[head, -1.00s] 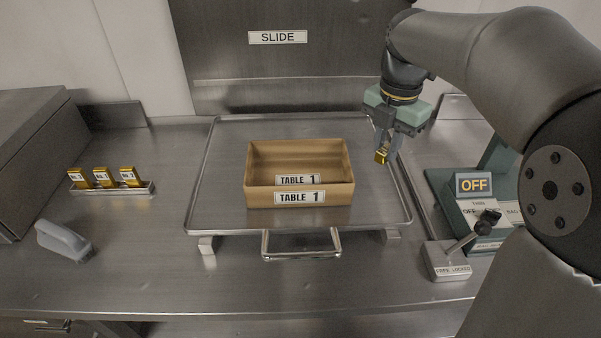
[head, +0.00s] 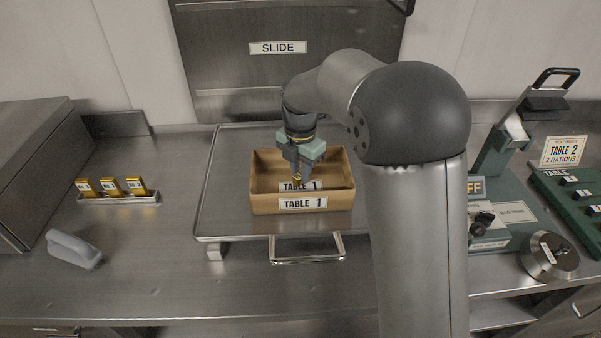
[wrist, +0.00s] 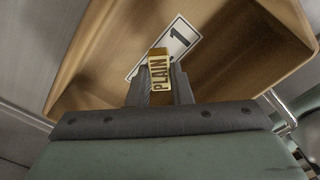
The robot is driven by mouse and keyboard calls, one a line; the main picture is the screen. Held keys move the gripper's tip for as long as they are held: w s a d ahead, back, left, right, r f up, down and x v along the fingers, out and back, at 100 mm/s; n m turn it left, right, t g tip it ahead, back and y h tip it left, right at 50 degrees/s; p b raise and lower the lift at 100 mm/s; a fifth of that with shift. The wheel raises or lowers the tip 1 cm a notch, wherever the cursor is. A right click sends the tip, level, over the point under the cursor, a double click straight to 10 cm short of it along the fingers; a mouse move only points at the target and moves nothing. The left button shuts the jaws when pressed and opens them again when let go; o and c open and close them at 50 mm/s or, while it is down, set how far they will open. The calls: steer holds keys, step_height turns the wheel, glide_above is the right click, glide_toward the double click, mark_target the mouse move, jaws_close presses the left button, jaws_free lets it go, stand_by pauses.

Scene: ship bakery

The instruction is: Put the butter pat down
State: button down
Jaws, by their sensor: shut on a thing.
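My gripper (head: 298,178) is shut on the butter pat (wrist: 159,70), a small gold block with a label reading "PLAIN" in the wrist view. In the head view the butter pat (head: 298,180) shows only as a small gold patch between the fingers. The pat is over the open tan box marked "TABLE 1" (head: 262,204), near its middle. The wrist view looks down into the box (wrist: 235,60), and a label with a "1" lies behind the pat. I cannot tell how far the pat is above the box floor.
The box stands on a metal tray (head: 222,212) with a front handle. At left are a rack (head: 120,200) of gold labelled blocks and a grey-handled tool (head: 73,249). My arm hides part of the green bagging station (head: 520,238) at right.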

steer(key=shift+f, duration=0.7)
steer(key=shift+f, duration=0.1)
steer(key=c, duration=1.3)
jaws_free()
